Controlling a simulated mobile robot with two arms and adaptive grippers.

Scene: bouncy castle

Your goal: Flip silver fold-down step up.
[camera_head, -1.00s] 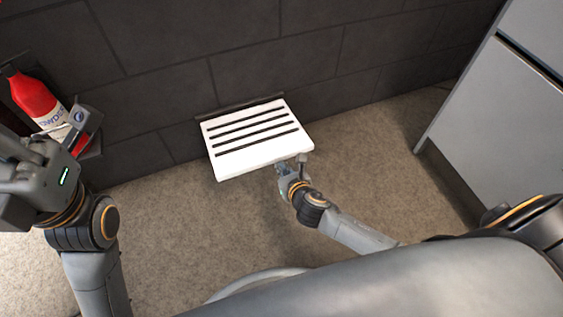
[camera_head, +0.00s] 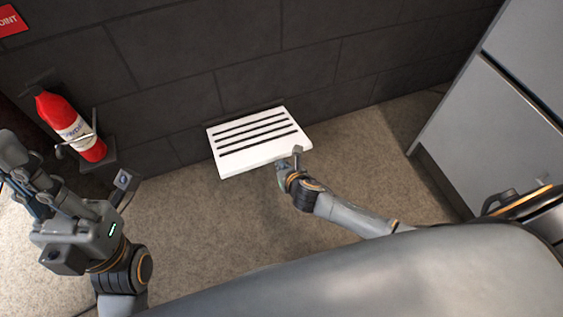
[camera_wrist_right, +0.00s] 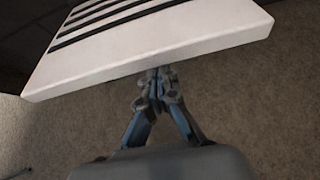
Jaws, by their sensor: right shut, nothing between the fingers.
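The fold-down step (camera_head: 262,160) is a white slatted panel with several dark slots, low on the dark wall. It sticks out from the wall above the floor. My right gripper (camera_head: 285,161) is at the front edge of the step, near its right corner. In the right wrist view the step (camera_wrist_right: 150,58) fills the top, and my right gripper (camera_wrist_right: 157,76) has its fingertips together at or just under the front edge. Whether they touch it I cannot tell. My left gripper (camera_head: 20,185) is at the far left, away from the step, with its fingers apart.
A red fire extinguisher (camera_head: 70,128) hangs on the wall at the left. A grey cabinet (camera_head: 490,125) stands at the right. A red sign (camera_head: 10,20) is at the top left. The carpet (camera_head: 215,225) below and in front of the step is clear.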

